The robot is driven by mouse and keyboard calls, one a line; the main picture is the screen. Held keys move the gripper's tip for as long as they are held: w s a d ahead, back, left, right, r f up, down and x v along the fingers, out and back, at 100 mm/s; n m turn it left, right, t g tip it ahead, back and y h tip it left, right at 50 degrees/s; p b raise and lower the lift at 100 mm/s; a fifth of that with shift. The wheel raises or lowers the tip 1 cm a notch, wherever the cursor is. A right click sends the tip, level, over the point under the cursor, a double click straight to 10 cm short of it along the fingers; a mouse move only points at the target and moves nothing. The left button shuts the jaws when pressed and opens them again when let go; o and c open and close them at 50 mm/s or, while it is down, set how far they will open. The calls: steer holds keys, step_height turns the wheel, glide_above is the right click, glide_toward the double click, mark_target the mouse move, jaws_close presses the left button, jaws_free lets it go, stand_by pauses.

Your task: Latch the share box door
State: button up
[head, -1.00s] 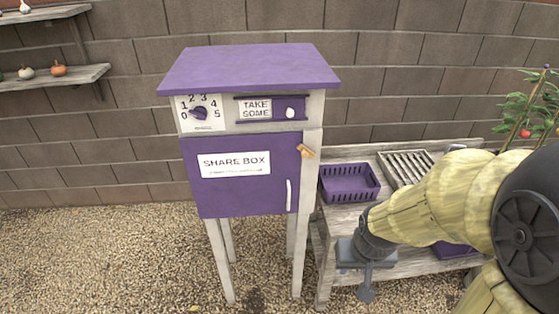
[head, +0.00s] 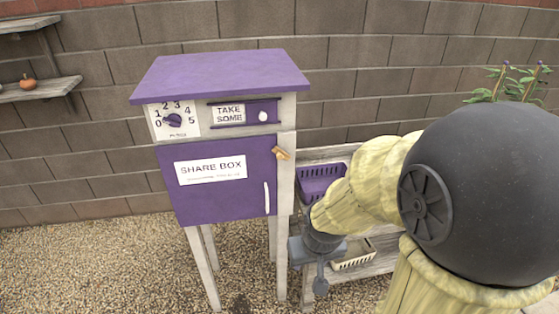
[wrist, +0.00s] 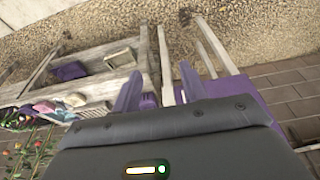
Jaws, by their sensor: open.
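The share box (head: 218,115) stands upright on legs, with a purple roof and pale frame. Its purple door (head: 222,200) has a white handle (head: 267,198) at its right side and looks shut or nearly so. A small wooden latch (head: 281,153) sits tilted on the right post by the door's upper edge; I cannot tell whether it overlaps the door. My gripper (head: 306,268) is low and right of the box, below the latch, apart from it. In the wrist view my gripper (wrist: 160,88) is open and empty, with the purple share box (wrist: 240,90) beyond the right finger.
A grey wooden bench with a purple basket (head: 320,182) and a pale tray (head: 354,255) stands right of the box, partly behind my arm. A block wall (head: 350,60) runs behind. Gravel (head: 90,270) lies open at the left. A shelf (head: 45,90) hangs at upper left.

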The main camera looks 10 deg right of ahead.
steer(key=w+d+f+m+t+h+b, duration=0.15)
steer(key=w+t, duration=0.25)
steer(key=w, duration=0.4)
steer(key=w+d+f+m+t+b, duration=0.1)
steer(key=w+d+f+t+b, duration=0.15)
steer(key=w, duration=0.45)
steer(key=w+a+r+n+t+y+b, duration=0.1)
steer(key=w+a+r+n+t, duration=0.1)
steer(key=w+t, duration=0.4)
steer(key=shift+w+a+r+t, duration=0.2)
steer(key=shift+a+r+t, duration=0.4)
steer(key=shift+r+t, duration=0.5)
steer(key=shift+f+n, duration=0.15)
steer(key=shift+n, duration=0.1)
